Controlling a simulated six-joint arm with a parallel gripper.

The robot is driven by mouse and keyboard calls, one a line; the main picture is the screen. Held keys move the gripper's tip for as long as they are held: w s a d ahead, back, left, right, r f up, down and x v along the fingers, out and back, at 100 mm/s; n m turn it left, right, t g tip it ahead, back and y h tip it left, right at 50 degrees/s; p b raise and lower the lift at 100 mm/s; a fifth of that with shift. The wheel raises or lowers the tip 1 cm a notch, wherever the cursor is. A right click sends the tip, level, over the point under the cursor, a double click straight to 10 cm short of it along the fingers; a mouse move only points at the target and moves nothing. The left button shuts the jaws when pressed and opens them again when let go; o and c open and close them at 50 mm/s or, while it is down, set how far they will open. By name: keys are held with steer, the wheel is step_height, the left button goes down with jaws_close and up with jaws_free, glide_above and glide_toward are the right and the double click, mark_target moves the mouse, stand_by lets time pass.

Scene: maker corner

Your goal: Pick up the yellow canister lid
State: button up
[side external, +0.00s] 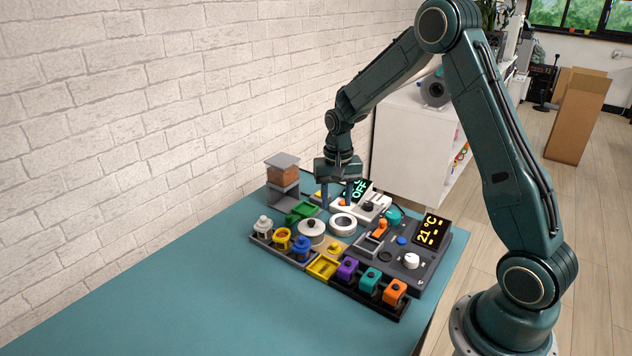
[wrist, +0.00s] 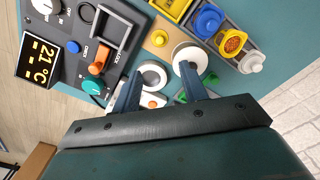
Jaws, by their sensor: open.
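A small yellow round piece with a knob (side external: 334,246), which looks like the yellow canister lid, lies on a tan plate; it also shows in the wrist view (wrist: 160,38). The yellow canister (side external: 282,239) stands in a grey rack with its orange contents showing from above (wrist: 233,42). My gripper (side external: 337,203) is open and empty, fingers pointing down, behind the lid and above the white ring area. In the wrist view my fingertips (wrist: 160,72) are spread on either side of the white ring (wrist: 153,75), with the lid beyond them.
The table's front left is clear.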

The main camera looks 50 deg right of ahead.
steer(key=shift+d+f, duration=0.1)
steer(key=shift+f, duration=0.15)
steer(key=shift+f, duration=0.15)
glide_above(335, 243)
steer(key=shift+f, duration=4.15)
steer(key=shift+f, duration=2.6)
steer(key=shift+c, duration=0.4)
jaws_close()
